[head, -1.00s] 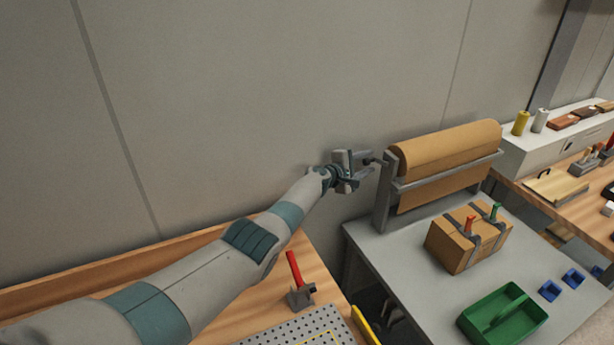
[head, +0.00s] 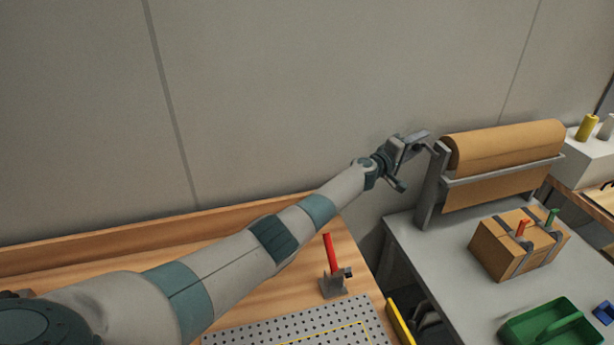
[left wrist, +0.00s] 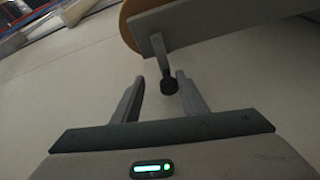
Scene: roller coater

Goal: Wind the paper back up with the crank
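The brown paper roll (head: 505,146) sits in a grey stand (head: 430,188) on the grey table, with a sheet of paper (head: 495,187) hanging below the bar. The crank is at the stand's left end, mostly hidden by my left gripper (head: 414,161) in the head view. In the left wrist view, the crank (left wrist: 166,68) ends in a dark knob (left wrist: 169,86). The knob appears between the spread fingertips of my left gripper (left wrist: 160,86), nearer the right finger; I cannot tell whether it touches. My right gripper is not in view.
A strapped cardboard box (head: 515,245) stands on the table in front of the roll, with a green tray (head: 550,325) nearer. On the wooden bench are a red-handled tool (head: 332,262) and a perforated plate (head: 300,325). A plain wall is behind.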

